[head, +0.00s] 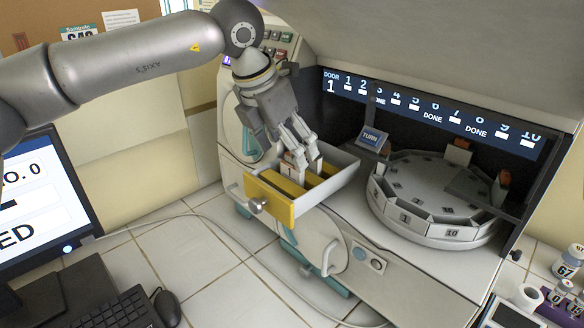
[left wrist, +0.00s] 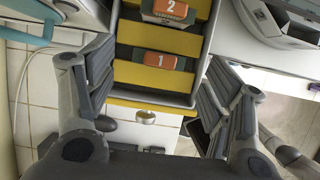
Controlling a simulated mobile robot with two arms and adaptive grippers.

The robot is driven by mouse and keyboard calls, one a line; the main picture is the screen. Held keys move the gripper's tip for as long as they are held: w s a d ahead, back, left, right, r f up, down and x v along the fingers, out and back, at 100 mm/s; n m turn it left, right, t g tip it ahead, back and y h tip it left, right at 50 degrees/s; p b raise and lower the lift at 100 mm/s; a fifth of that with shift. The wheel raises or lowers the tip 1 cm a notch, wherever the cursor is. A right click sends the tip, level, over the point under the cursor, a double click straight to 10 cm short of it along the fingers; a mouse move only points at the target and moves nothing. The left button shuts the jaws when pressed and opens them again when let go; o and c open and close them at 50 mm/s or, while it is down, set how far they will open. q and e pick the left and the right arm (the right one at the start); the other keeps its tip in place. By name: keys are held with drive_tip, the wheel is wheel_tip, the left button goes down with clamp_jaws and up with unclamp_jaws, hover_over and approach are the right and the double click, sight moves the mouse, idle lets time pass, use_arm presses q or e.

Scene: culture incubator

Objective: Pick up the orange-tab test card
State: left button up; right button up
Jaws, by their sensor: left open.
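Two cards with orange tabs sit in slots of the open yellow-fronted drawer (head: 270,205). In the left wrist view, the card marked 1 (left wrist: 160,61) is nearer and the card marked 2 (left wrist: 171,9) is farther, cut by the top edge. My left gripper (head: 302,166) points down over the drawer; it is open, and in the left wrist view its fingers (left wrist: 157,78) stand wide on either side of the drawer with nothing between their pads. In the head view the gripper largely hides the cards. My right gripper is not in view.
A round carousel (head: 430,232) with numbered slots stands right of the drawer, with orange-topped pieces (head: 462,144) at its rim. A small "TURN" screen (head: 372,139) is behind the drawer. A monitor (head: 45,200), keyboard and mouse (head: 167,307) are at left. Tiled counter (head: 205,260) is partly clear.

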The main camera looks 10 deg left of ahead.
sight(292, 173)
use_arm(q)
drive_tip(key=p+x, duration=0.1)
drive_tip(key=x, duration=0.3)
drive_tip(key=shift+a, duration=0.1)
drive_tip(key=c, duration=0.9)
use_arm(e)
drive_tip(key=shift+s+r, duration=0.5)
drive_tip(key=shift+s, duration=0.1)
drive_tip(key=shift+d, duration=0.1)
